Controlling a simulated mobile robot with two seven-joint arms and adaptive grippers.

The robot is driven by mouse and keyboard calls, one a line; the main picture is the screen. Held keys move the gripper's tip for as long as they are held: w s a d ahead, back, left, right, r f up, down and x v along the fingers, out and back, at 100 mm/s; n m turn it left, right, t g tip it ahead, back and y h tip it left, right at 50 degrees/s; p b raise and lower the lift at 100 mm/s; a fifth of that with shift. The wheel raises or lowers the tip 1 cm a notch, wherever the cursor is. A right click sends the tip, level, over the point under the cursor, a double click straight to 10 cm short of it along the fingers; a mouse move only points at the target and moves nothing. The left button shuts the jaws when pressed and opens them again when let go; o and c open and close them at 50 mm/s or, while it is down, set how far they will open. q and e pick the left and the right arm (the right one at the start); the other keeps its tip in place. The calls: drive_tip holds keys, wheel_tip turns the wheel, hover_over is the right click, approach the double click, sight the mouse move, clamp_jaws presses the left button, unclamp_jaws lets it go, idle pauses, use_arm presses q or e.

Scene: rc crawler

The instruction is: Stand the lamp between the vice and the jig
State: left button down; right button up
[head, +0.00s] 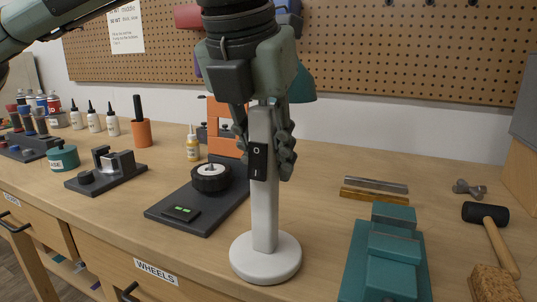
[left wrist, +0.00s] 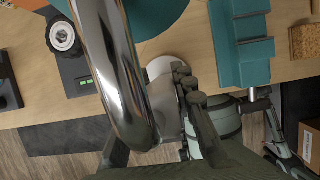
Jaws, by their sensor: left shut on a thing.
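The lamp (head: 263,205) has a pale post, a round white base and a black switch. Its green shade (head: 301,88) is partly hidden behind my left gripper. My left gripper (head: 268,135) is shut on the upper post. The lamp is upright, between the jig and the vice in the head view; I cannot tell if its base touches the bench. The jig (head: 178,212), a black plate with a wheel and orange upright, is left. The teal vice (head: 392,262) is right. The left wrist view shows the lamp base (left wrist: 166,67), jig (left wrist: 75,72) and vice (left wrist: 239,45). My right gripper is not made out.
The bench (head: 325,215) has its front edge close to the lamp base. A mallet (head: 490,229), a cork-coloured block (head: 495,284) and metal bars (head: 375,186) lie right. A smaller black fixture (head: 106,172), bottles (head: 112,121) and an orange holder (head: 142,133) stand left.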

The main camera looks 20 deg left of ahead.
use_arm(q)
drive_tip(key=shift+f, duration=0.15)
drive_tip(key=c, duration=1.3)
unclamp_jaws()
drive_tip(key=shift+o, duration=0.2)
use_arm(e)
drive_tip(key=shift+w+a+r, duration=0.1)
drive_tip(key=shift+w+r, duration=0.2)
drive_tip(key=shift+r, duration=0.4)
drive_tip(key=shift+s, duration=0.1)
use_arm(q)
drive_tip(key=shift+v, duration=0.9)
drive_tip(key=v, duration=1)
drive_tip(key=shift+s+r, duration=0.15)
drive_tip(key=shift+r, duration=0.15)
use_arm(e)
drive_tip(key=shift+f, duration=0.15)
